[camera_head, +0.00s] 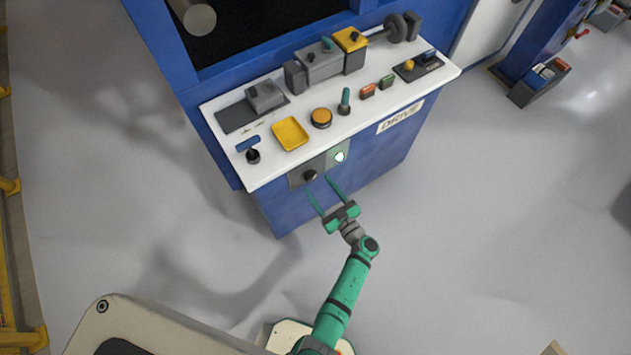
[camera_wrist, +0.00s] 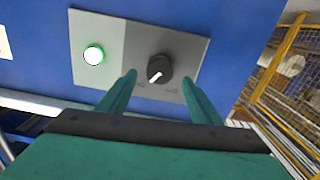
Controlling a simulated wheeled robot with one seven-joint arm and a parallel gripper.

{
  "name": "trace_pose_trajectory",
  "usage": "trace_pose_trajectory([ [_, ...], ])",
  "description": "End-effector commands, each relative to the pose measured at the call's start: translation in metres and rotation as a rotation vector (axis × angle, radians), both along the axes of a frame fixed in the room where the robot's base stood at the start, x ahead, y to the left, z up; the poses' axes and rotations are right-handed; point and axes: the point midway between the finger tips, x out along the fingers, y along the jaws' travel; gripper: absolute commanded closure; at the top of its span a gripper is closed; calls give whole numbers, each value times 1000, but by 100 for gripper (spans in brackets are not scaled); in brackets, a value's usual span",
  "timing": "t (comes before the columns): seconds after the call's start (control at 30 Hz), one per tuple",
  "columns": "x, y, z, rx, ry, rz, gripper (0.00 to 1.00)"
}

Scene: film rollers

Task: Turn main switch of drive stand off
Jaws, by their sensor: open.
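The drive stand is a blue cabinet (camera_head: 370,156) with a white top and a "DRIVE" label. On its front is a grey panel with a black rotary main switch (camera_head: 310,175) and a lit white-green lamp (camera_head: 339,156). In the wrist view the switch (camera_wrist: 159,69) has a white pointer mark slanting toward the lower left, and the lamp (camera_wrist: 94,55) glows to its left. My gripper (camera_head: 318,184) is open and empty in front of the panel. In the wrist view its green fingers (camera_wrist: 158,80) stand either side below the switch, apart from it.
The white top (camera_head: 225,157) holds a yellow tray (camera_head: 290,134), an orange round part (camera_head: 321,118), a teal-handled tool (camera_head: 345,102) and several small parts. Grey floor (camera_head: 480,220) is clear on the right. A yellow fence (camera_wrist: 290,75) shows at the right of the wrist view.

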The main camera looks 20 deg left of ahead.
Motion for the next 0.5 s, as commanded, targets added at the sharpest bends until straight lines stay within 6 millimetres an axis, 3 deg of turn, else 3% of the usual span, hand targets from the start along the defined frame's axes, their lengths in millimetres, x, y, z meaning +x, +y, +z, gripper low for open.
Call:
trace_pose_trajectory([
  [0.2, 16, 21, 0, 0, 0, 1, 42],
  [0.5, 22, 28, 0, 0, -1, -1, 42],
])
